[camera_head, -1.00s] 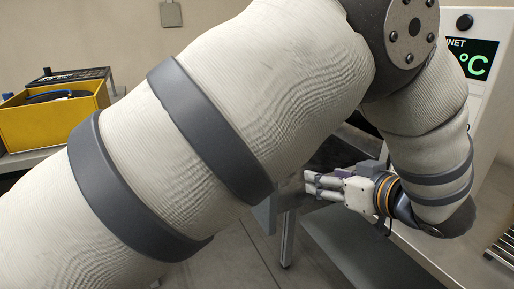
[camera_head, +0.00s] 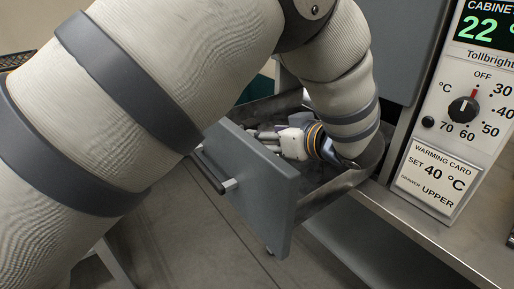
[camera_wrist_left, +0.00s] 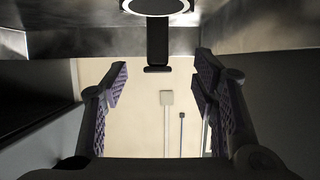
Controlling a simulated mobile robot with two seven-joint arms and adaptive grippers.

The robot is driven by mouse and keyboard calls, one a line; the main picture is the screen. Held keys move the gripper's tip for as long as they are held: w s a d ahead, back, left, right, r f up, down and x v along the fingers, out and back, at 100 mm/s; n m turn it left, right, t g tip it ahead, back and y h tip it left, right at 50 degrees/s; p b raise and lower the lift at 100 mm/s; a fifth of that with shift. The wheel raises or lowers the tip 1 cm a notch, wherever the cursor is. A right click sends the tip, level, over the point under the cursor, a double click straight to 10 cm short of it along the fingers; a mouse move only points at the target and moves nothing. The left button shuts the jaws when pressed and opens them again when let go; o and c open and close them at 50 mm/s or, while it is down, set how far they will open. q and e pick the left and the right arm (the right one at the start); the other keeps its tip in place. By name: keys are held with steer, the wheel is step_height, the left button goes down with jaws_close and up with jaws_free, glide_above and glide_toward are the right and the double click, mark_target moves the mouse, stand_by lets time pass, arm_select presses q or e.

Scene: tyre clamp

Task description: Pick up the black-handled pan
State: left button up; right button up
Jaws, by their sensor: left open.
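In the left wrist view, a round pan shows at the top edge, cut off by the frame. Its black handle (camera_wrist_left: 157,45) points down the picture, towards the gap between my left gripper's fingers. My left gripper (camera_wrist_left: 160,80) is open, with one finger on each side. I cannot tell how far ahead of the fingertips the handle is. In the head view, my left gripper (camera_head: 268,138) is within the open drawer (camera_head: 255,185); the pan is not visible there. My right gripper is in neither view.
Metal drawer walls close in around my left gripper. The cabinet's control panel (camera_head: 450,150) stands at the right, with a dial (camera_head: 463,110), a display reading 22 and a warming card (camera_head: 433,178) reading "SET 40 °C, DRAWER UPPER". My left arm hides much of the head view.

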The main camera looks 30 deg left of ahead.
arm_select(q)
steer(key=x, duration=0.7)
steer(key=shift+w+a+f, duration=0.15)
steer(key=shift+w+a, duration=0.05)
jaws_close()
